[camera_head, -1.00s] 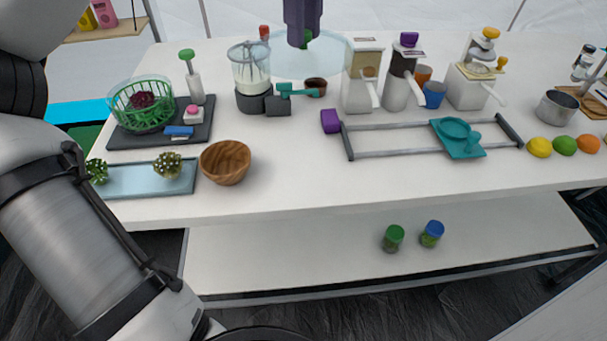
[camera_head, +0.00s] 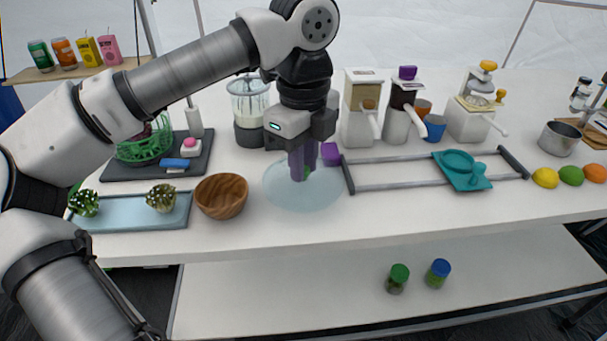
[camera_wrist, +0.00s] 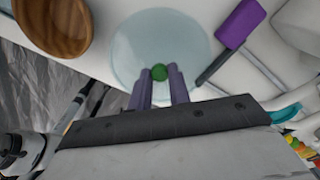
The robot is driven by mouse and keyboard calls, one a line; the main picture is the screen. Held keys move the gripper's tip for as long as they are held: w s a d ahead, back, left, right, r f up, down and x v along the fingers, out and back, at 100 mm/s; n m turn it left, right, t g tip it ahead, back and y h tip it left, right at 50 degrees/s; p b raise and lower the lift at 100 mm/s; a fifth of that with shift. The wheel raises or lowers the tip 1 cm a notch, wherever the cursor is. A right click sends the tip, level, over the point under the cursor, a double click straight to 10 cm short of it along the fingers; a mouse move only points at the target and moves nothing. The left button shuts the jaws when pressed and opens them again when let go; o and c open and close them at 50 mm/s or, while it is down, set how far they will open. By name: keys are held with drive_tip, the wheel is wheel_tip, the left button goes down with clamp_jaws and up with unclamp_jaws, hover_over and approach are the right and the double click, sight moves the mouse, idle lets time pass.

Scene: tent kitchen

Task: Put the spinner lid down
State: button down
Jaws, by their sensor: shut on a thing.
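The spinner lid (camera_head: 290,198) is a clear, pale blue disc with a green knob. My gripper (camera_head: 303,172) points down at its middle, and its purple fingers are shut on the green knob. The wrist view shows the knob (camera_wrist: 160,72) between the fingertips and the round lid (camera_wrist: 140,40) beyond them. The lid is at the front middle of the white table, right of the wooden bowl. I cannot tell whether it touches the tabletop. The green spinner basket (camera_head: 143,148) stands on a dark tray at the left, partly hidden by my arm.
The wooden bowl (camera_head: 221,196) is close to the lid's left. A rail frame (camera_head: 400,186) with a teal slider (camera_head: 462,170) lies to the right. The blender (camera_head: 249,108) and dispensers (camera_head: 361,105) stand behind. The table's front strip is clear.

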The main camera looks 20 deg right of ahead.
drive_tip(key=shift+f, duration=1.35)
drive_tip(key=shift+f, duration=0.2)
drive_tip(key=c, duration=1.3)
unclamp_jaws()
drive_tip(key=shift+r, duration=0.1)
wheel_tip(320, 180, up, 12)
drive_tip(key=shift+r+p, duration=0.1)
drive_tip(key=shift+p, duration=0.75)
